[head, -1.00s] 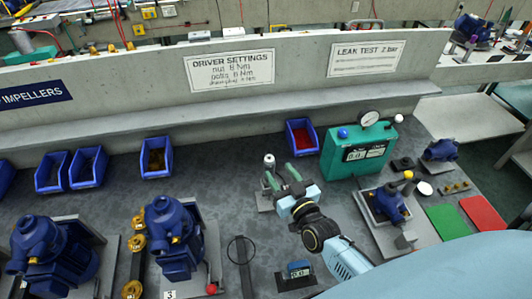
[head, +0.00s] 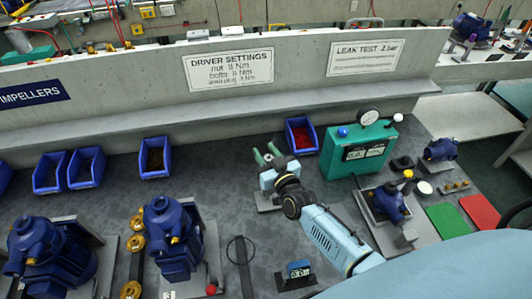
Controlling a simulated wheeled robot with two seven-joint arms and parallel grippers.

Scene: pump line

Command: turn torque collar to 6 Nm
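My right gripper (head: 266,154) reaches over the middle of the bench, at the torque driver's stand. Its two green fingers are apart, around the spot of the driver's upright top. The driver and its collar are almost wholly hidden by the fingers and wrist, so I cannot tell whether they touch it or what the collar is set to. Part of the stand's grey base plate (head: 263,202) shows below the wrist. A small blue display unit (head: 298,269) stands at the front; its digits are too small to read surely. My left gripper is out of view.
The driver settings sign (head: 231,69) hangs on the back wall. A red-filled blue bin (head: 301,136) stands just behind the gripper. The green leak tester (head: 354,152) is close on the right. Blue pumps (head: 171,237) stand at left. A black ring-ended tool (head: 241,255) lies in front.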

